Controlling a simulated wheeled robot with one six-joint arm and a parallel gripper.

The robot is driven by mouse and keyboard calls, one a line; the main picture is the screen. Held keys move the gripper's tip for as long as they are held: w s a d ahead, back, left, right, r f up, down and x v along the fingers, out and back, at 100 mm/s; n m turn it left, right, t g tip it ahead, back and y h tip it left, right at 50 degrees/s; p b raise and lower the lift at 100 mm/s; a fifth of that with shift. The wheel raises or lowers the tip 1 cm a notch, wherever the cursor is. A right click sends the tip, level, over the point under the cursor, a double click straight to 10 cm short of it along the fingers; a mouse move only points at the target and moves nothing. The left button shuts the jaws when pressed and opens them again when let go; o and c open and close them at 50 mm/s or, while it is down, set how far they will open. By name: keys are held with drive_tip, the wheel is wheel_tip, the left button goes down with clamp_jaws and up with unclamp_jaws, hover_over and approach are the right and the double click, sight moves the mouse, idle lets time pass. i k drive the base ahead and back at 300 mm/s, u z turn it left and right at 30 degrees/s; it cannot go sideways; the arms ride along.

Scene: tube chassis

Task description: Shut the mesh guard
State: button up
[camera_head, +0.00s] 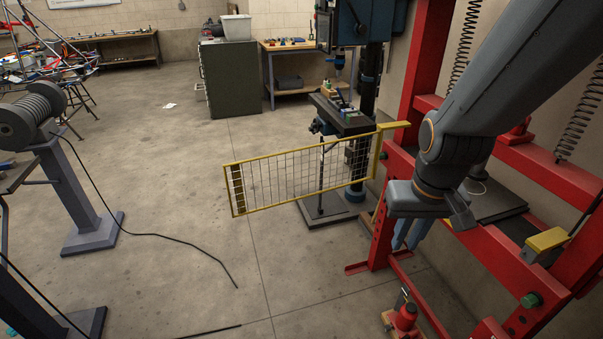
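The mesh guard (300,172) is a yellow-framed panel of wire mesh. It stands swung open, reaching left from the red press frame (413,55) over open floor. Its right end meets a yellow bracket (393,126) on the frame's near left post. My gripper (432,203) is at the end of my grey arm, which comes in from the upper right. It hangs in front of the red frame, to the right of the guard and apart from it. Its fingers are not clear, so I cannot tell whether it is open.
A drill press with a dark table (341,115) stands behind the guard. A yellow block (546,240) sits on the frame at right. A red jack (404,318) is on the floor at lower right. A winch on a grey post (75,195) stands left. The floor between is mostly clear, with a black cable.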

sight(235, 168)
drive_tip(key=u, duration=1.65)
drive_tip(key=i, duration=2.8)
drive_tip(key=z, duration=3.55)
drive_tip(key=i, duration=0.5)
drive_tip(key=u, duration=0.25)
